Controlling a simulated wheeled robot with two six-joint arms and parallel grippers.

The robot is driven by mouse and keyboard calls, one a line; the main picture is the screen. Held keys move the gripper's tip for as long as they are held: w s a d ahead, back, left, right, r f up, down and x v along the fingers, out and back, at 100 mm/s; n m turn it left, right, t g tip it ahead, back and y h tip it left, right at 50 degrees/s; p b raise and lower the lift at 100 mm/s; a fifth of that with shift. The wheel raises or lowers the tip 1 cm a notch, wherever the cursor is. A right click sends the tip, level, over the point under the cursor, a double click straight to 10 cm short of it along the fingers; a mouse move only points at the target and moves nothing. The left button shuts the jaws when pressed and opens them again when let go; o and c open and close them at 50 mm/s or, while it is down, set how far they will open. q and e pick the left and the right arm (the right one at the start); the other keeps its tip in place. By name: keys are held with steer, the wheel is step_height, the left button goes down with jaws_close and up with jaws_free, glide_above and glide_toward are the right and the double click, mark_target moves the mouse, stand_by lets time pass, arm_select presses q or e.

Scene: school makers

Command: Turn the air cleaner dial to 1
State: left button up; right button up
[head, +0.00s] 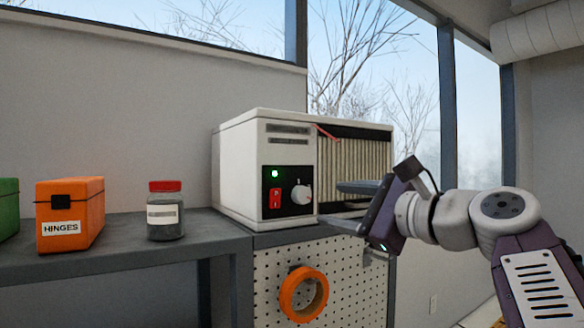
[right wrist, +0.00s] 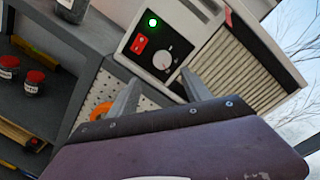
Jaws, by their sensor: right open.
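The air cleaner (head: 240,165) is a white box on the grey bench with a pleated filter (head: 352,165) on its front right. Its black panel holds a lit green lamp, a red switch (head: 275,199) and a pale round dial (head: 301,194). The dial also shows in the right wrist view (right wrist: 163,61); its setting is too small to read. My right gripper (head: 345,207) is open and empty, right of the dial and in front of the filter. In the right wrist view its fingers (right wrist: 160,95) point toward the panel, apart from the dial. My left gripper is not in view.
An orange HINGES box (head: 70,214) and a red-lidded jar (head: 165,211) stand on the bench left of the cleaner. An orange tape roll (head: 303,293) hangs on the pegboard below. Red-lidded jars (right wrist: 34,80) sit on a lower shelf.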

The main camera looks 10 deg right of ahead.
mark_target(304, 195)
steer(key=w+p, duration=0.1)
steer(key=w+a+r+p, duration=0.1)
steer(key=w, duration=0.1)
steer(key=w+a+p, duration=0.1)
steer(key=w, duration=0.1)
steer(key=shift+w+r, duration=0.1)
steer(key=shift+r, duration=0.1)
steer(key=x, duration=0.2)
steer(key=p+x, duration=0.1)
steer(key=shift+w+a+f, duration=0.2)
steer(key=shift+a+f, duration=0.05)
steer(key=shift+a, duration=0.25)
steer(key=shift+d, duration=0.15)
steer(key=shift+s+d, duration=0.1)
steer(key=c, duration=0.4)
jaws_close()
